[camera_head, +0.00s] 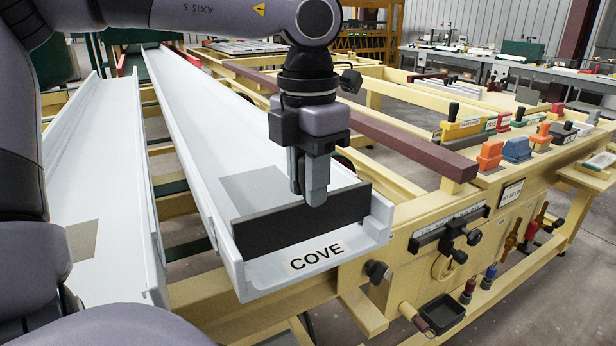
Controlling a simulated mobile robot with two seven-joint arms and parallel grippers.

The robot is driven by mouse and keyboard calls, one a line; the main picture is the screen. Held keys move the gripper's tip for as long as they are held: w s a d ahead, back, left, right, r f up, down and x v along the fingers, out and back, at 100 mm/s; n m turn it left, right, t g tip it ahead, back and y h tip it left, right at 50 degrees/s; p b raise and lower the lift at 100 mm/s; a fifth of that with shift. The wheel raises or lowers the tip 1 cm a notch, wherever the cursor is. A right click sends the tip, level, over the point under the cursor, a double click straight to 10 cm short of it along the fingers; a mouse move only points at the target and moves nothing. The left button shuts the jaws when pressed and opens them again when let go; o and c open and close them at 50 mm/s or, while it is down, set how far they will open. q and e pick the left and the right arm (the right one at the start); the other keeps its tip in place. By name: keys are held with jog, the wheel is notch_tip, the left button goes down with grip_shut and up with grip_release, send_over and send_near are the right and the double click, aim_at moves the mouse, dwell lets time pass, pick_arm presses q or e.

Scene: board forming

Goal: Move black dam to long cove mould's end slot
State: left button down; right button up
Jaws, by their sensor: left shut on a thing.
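The black dam (275,229) is a dark flat bar standing on edge across the near end of the long cove mould (190,131). The mould is a long white trough with a "COVE" label on its near end. My left gripper (312,198) points down over that end and is shut on the dam, right of the dam's middle. The dam spans most of the trough's width just behind the label. Whether it is fully seated in the end slot cannot be told. My right gripper is not in view.
Another white trough (100,150) lies to the left. A yellow frame (400,262) carries the moulds. Orange, blue and yellow handled blocks (516,149) stand on the right rail. A maroon bar (420,147) lies behind the gripper. A small black tray (443,313) is low in front.

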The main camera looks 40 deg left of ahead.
pick_arm(q)
jog(key=shift+f+b, duration=0.6)
jog(key=shift+f, duration=0.2)
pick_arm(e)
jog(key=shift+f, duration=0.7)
pick_arm(q)
jog(key=c, duration=0.8)
grip_release()
jog(key=shift+r, duration=0.6)
notch_tip(320, 180, up, 6)
jog(key=shift+p, duration=0.4)
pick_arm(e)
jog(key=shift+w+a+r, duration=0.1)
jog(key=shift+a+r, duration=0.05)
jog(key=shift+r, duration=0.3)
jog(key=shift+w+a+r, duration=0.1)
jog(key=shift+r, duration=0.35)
pick_arm(q)
jog(key=shift+r, duration=0.1)
